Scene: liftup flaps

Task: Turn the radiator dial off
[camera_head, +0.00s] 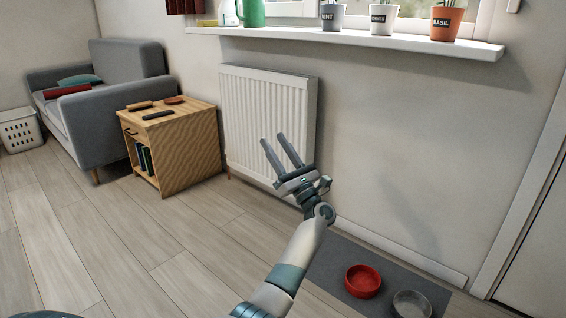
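The white ribbed radiator (262,105) is fixed to the wall under the window sill, in the middle of the head view.
A wooden cabinet (190,150) with small items on top stands left of the radiator, beside a grey sofa (110,95). Potted herbs stand on the sill (400,42) above. A red bowl (362,281) and a grey bowl (411,304) sit on a dark mat (335,262).

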